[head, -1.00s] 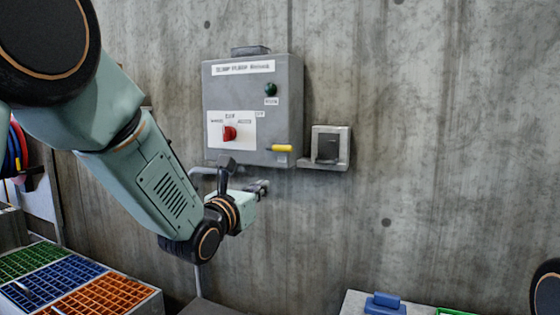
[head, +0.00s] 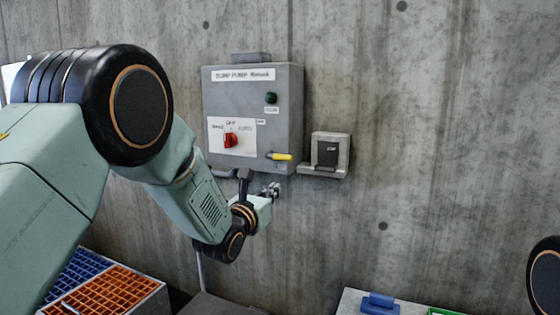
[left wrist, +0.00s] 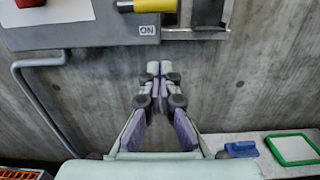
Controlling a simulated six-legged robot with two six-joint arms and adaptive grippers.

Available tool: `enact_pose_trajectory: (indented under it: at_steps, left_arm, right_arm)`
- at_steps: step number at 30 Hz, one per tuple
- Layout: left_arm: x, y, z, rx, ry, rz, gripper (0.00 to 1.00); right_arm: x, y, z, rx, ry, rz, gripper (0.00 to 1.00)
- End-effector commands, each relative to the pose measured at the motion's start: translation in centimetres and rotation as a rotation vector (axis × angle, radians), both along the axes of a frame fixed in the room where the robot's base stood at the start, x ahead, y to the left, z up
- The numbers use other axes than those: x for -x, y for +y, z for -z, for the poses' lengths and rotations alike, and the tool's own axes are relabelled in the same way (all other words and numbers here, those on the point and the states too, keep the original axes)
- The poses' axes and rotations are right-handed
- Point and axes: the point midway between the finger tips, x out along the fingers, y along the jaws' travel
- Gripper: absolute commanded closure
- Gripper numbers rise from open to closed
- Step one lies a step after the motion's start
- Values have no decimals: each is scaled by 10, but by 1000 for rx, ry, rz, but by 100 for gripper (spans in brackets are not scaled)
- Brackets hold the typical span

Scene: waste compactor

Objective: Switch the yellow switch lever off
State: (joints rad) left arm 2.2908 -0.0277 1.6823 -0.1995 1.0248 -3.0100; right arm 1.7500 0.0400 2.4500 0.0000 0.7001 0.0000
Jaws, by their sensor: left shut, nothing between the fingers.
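The yellow switch lever (head: 282,157) sticks out to the right at the lower right of a grey control box (head: 292,110) on the wall. In the left wrist view the lever (left wrist: 148,6) is at the top edge, above an "ON" label (left wrist: 148,30). My left gripper (head: 273,190) is below the lever, apart from it. In the left wrist view its fingertips (left wrist: 159,68) are together and empty, below the box's lower edge. My right gripper is not in view.
The box also bears a red rotary switch (head: 230,140) and a green lamp (head: 271,98). A grey bracket unit (head: 343,150) is close to its right. Orange (head: 105,290) and blue (head: 72,275) crates stand at lower left; a blue object (head: 380,303) lies lower right.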

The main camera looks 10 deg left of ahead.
Motion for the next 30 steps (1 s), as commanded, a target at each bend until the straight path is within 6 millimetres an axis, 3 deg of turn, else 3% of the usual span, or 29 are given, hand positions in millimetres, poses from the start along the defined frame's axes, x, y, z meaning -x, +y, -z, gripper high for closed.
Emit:
enact_pose_trajectory:
  at_steps: [6,12,19,30]
  left_arm:
    - [-16,-4,-3,0,1,1,100]
    - [-41,-9,-2,-1,0,2,100]
    - [-45,-9,-34,0,-1,1,100]
    - [-46,-10,-40,0,1,1,100]
  right_arm:
    - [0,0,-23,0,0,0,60]
    - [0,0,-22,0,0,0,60]
    - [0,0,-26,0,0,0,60]
    - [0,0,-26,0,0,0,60]
